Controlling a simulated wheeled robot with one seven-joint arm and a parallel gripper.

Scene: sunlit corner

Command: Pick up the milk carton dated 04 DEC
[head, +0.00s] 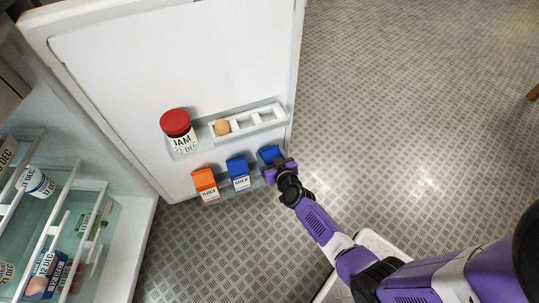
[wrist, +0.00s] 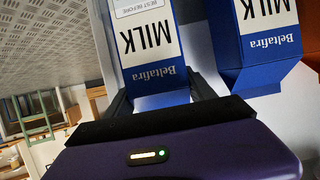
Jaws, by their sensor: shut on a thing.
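Two blue milk cartons stand in the low rack of the open fridge door. My gripper (head: 279,171) is shut on the right-hand milk carton (head: 269,153), at the rack's right end. In the wrist view this carton (wrist: 150,42) appears upside down between my two fingers, with "MILK", "Beltafira" and "BEST BEFORE" on its label. Its date is cut off at the top edge. The other milk carton (head: 238,171) stands just left of it and also shows in the wrist view (wrist: 268,52); its date cannot be read.
An orange juice carton (head: 205,184) stands left in the same rack. Above are a red-lidded jam jar (head: 177,130) and an egg holder (head: 268,119) with one egg (head: 222,127). Fridge shelves (head: 62,205) with dated items are at left. The floor (head: 420,130) right of the door is clear.

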